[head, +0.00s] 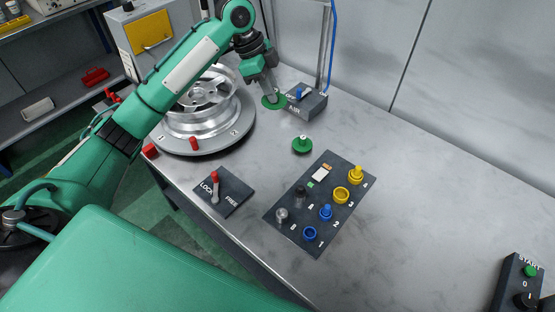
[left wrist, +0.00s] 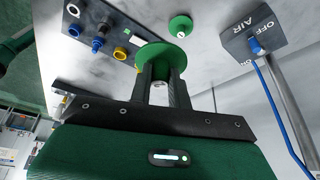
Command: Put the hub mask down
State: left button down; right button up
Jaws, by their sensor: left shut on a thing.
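My left gripper (head: 270,92) is shut on a green round hub mask (head: 274,102), to the right of the silver wheel (head: 195,112). In the left wrist view the mask (left wrist: 150,56) sits at the tips of my left gripper's fingers (left wrist: 162,80), which cover part of it. I cannot tell whether it touches the table. My right gripper is not in view.
The wheel rests on a round grey turntable (head: 246,128). The AIR box (head: 308,104) stands close right of my left gripper. A LOCK/FREE lever panel (head: 235,200) and a dark board (head: 318,228) with coloured parts lie nearer. The table's right side is mostly clear, with a START box (head: 512,280).

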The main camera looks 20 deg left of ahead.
pick_arm(q)
jog(key=shift+s+d+f+m, duration=0.1)
jog(key=shift+s+d+m, duration=0.15)
jog(key=shift+d+m, duration=0.2)
jog(key=shift+s+d+f+g, duration=0.1)
jog(key=shift+d+f+g, duration=0.05)
jog(key=shift+f+g, duration=0.15)
notch_tip(320, 180, down, 20)
jog(key=p, duration=0.3)
jog(key=shift+r, duration=0.25)
jog(key=c, duration=1.3)
grip_release()
jog(key=shift+f, duration=0.1)
jog(key=b+v, duration=0.1)
jog(key=v, duration=1.1)
jog(key=shift+b, duration=0.4)
